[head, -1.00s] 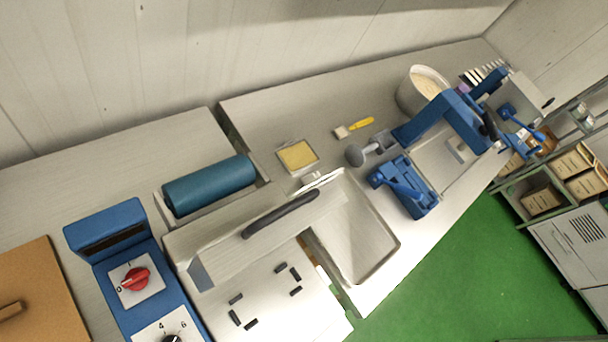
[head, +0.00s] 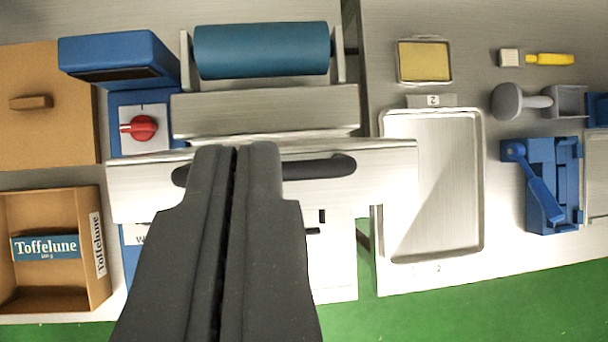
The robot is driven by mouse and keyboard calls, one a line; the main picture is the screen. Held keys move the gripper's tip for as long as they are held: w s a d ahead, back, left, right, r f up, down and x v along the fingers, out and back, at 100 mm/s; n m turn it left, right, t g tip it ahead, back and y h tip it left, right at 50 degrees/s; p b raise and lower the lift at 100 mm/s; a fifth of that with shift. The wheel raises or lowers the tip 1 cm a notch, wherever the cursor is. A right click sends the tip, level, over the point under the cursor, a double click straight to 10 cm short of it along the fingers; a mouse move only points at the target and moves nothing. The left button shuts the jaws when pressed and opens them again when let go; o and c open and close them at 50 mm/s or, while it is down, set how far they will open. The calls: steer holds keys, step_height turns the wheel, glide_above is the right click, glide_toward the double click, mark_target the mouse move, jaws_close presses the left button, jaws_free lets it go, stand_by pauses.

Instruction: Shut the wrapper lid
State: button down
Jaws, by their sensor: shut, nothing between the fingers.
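The wrapper lid (head: 390,168) is a pale metal panel with a long dark bar handle (head: 325,167). It looks raised, since part of the white slotted bed (head: 335,265) shows below it. My gripper (head: 237,150) is black, shut and empty. It comes up from the bottom edge, and its fingertips overlap the handle's middle in the picture. I cannot tell whether they touch it. The fingers hide part of the lid, handle and bed. A teal roll (head: 262,50) sits behind the lid, and a red knob (head: 143,128) is on the blue control unit (head: 118,66) at left.
At right are a metal tray (head: 440,190), a small yellow-filled dish (head: 424,61), a yellow-handled brush (head: 548,59) and a blue device (head: 548,185). At left an open cardboard box (head: 88,285) holds a Toffelune packet (head: 45,248). Green floor (head: 480,310) lies in front.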

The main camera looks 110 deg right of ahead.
steer(key=shift+w+a+f+p, duration=0.1)
steer(key=shift+w+f+p, duration=0.3)
steer(key=shift+f, duration=1)
steer(key=shift+w+a+f+p, duration=0.1)
steer(key=shift+w+f+p, duration=0.3)
steer(key=shift+f, duration=1.05)
steer(key=shift+w+f+p, duration=0.2)
steer(key=shift+w+f, duration=0.4)
steer(key=shift+f, duration=0.8)
steer(key=shift+s+d+f, duration=0.1)
steer(key=shift+s+f, duration=0.1)
steer(key=shift+s, duration=0.4)
steer(key=shift+f, duration=0.1)
